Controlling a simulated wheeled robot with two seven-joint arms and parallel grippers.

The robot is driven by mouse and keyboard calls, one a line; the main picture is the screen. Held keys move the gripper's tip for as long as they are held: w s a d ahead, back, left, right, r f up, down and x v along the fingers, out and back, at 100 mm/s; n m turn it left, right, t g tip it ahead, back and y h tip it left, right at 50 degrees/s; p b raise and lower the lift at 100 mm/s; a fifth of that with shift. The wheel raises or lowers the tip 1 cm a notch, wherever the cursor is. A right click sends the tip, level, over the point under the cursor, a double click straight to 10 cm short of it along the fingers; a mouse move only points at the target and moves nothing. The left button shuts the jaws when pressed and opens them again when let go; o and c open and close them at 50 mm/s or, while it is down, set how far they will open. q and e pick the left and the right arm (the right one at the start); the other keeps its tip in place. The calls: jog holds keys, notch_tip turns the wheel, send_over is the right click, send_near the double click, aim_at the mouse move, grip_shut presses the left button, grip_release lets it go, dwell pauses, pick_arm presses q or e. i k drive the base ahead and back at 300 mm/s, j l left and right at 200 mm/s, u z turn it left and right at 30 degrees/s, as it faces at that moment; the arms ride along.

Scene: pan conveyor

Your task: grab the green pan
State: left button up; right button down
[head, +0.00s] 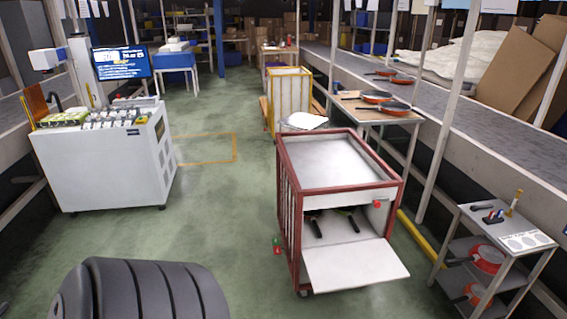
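I cannot make out a green pan in the head view. Dark pans with orange-red outsides (394,108) lie on a small wooden table (350,103) at the back right. More such pans (402,79) are on the conveyor behind it. Red pans (487,259) sit on the shelves of a grey rack at the lower right. Inside the red-framed cart (283,192), two dark handles (317,227) show in the open lower compartment; what they belong to is hidden. Neither of my grippers is in view.
The cart's white flap (355,271) hangs open at its front. A white machine cabinet (105,165) stands at the left. The grey rack (484,222) stands right of the cart. Open green floor (220,215) lies between cabinet and cart.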

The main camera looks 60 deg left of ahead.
aim_at(348, 214)
jog(key=u, duration=1.75)
